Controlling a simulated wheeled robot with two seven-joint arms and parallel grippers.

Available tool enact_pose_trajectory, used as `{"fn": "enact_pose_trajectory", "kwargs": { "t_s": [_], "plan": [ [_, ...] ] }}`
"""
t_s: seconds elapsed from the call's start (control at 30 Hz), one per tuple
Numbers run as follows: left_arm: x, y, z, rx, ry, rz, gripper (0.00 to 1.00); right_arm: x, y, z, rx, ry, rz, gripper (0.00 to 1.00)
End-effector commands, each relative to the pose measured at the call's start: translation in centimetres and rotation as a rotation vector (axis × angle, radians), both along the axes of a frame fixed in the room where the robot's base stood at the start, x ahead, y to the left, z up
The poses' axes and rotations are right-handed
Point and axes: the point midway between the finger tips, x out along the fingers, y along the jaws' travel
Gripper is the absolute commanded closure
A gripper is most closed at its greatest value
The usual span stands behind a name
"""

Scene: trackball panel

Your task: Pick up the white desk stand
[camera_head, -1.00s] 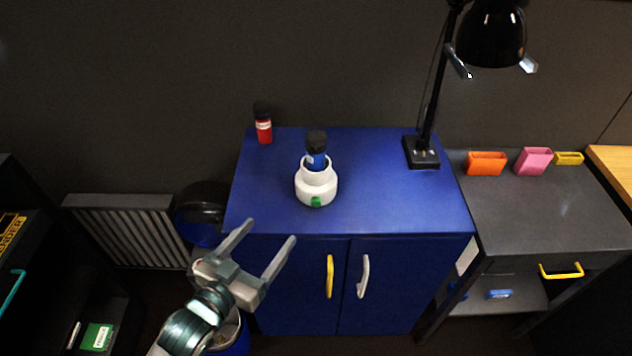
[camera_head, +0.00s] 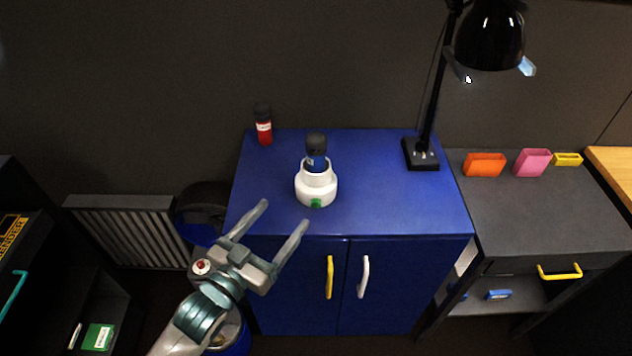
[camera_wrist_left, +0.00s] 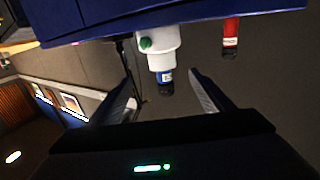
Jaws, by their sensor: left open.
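The white desk stand (camera_head: 316,190) stands upright on the blue cabinet top, with a green spot on its front. A blue bottle with a black cap (camera_head: 316,152) sits in the top of the stand. My left gripper (camera_head: 286,213) is open and empty, in front of the cabinet's front edge, to the left of and nearer than the stand. In the left wrist view the stand (camera_wrist_left: 160,42) shows upside down, ahead of the two spread fingers (camera_wrist_left: 165,88) and apart from them. My right gripper is not in view.
A red bottle with a black cap (camera_head: 264,128) stands at the cabinet's back left. A black lamp (camera_head: 421,153) stands at its back right. The blue cabinet top (camera_head: 375,195) is clear right of the stand. Yellow (camera_head: 330,277) and white (camera_head: 363,277) handles stick out in front.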

Motion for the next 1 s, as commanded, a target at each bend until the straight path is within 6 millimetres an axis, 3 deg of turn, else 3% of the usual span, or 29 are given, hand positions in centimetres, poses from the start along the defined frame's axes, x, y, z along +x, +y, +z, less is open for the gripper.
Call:
{"fn": "enact_pose_trajectory", "kwargs": {
  "t_s": [0.17,0.5,1.0],
  "plan": [
    [2.8,-1.6,0.4,-0.001,-0.001,0.001,0.27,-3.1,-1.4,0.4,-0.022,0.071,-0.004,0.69],
    [7.6,-4.3,0.2,-0.001,0.001,0.0,0.27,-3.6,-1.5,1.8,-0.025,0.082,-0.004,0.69],
    [8.5,-4.8,0.0,0.0,0.0,0.0,0.27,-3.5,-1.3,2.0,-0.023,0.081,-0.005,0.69]
  ]
}}
